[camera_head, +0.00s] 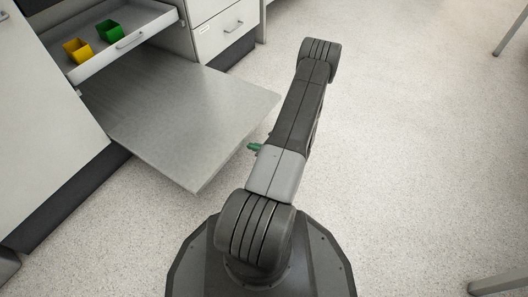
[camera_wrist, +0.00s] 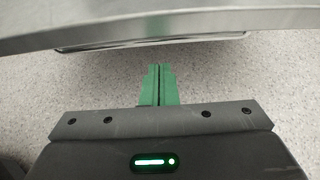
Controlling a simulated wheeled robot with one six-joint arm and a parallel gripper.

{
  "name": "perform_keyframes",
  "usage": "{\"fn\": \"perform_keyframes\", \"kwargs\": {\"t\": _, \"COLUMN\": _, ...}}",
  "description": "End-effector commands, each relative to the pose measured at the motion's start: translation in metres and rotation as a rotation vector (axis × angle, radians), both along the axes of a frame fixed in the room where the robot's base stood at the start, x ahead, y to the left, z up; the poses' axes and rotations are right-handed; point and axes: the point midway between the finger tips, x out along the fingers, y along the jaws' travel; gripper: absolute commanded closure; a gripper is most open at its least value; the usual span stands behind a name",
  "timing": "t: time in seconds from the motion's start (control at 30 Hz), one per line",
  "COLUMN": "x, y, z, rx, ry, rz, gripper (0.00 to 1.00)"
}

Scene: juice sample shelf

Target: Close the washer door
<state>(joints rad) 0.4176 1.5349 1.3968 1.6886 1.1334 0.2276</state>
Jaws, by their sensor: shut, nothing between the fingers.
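The washer door (camera_head: 190,115) is a flat grey metal panel, folded down and open, standing out level from the cabinet over the floor. In the wrist view its edge (camera_wrist: 160,27) crosses the top of the picture, with a thin bar or lip along its underside. My gripper (camera_head: 254,147) is mostly hidden behind my arm in the head view; only a green tip shows, close to the door's right side. In the wrist view the two green fingers (camera_wrist: 160,70) are together, empty, and apart from the door. Their height relative to the door is unclear.
Above the door, a shallow drawer (camera_head: 115,52) is pulled out, holding a yellow bin (camera_head: 78,51) and a green bin (camera_head: 110,31). White cabinets (camera_head: 225,28) stand along the left and back. The speckled floor (camera_head: 430,130) on the right is clear, with table legs at the edges.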

Motion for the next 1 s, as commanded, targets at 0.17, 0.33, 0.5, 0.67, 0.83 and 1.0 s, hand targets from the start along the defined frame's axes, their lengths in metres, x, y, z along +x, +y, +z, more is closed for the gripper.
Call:
{"fn": "perform_keyframes", "kwargs": {"t": 0.17, "x": 0.003, "y": 0.003, "z": 0.018, "rx": -0.002, "ry": -0.003, "rz": 0.000, "gripper": 1.00}}
{"fn": "perform_keyframes", "kwargs": {"t": 0.33, "x": 0.004, "y": 0.004, "z": 0.032, "rx": -0.001, "ry": -0.001, "rz": 0.000, "gripper": 1.00}}
{"fn": "perform_keyframes", "kwargs": {"t": 0.5, "x": 0.004, "y": 0.005, "z": 0.038, "rx": -0.001, "ry": -0.001, "rz": 0.000, "gripper": 1.00}}
{"fn": "perform_keyframes", "kwargs": {"t": 0.67, "x": 0.003, "y": 0.005, "z": 0.039, "rx": -0.001, "ry": -0.001, "rz": 0.000, "gripper": 1.00}}
{"fn": "perform_keyframes", "kwargs": {"t": 0.83, "x": 0.003, "y": 0.005, "z": 0.039, "rx": -0.001, "ry": -0.001, "rz": 0.000, "gripper": 1.00}}
{"fn": "perform_keyframes", "kwargs": {"t": 1.0, "x": 0.004, "y": 0.005, "z": 0.045, "rx": -0.006, "ry": 0.002, "rz": 0.001, "gripper": 1.00}}
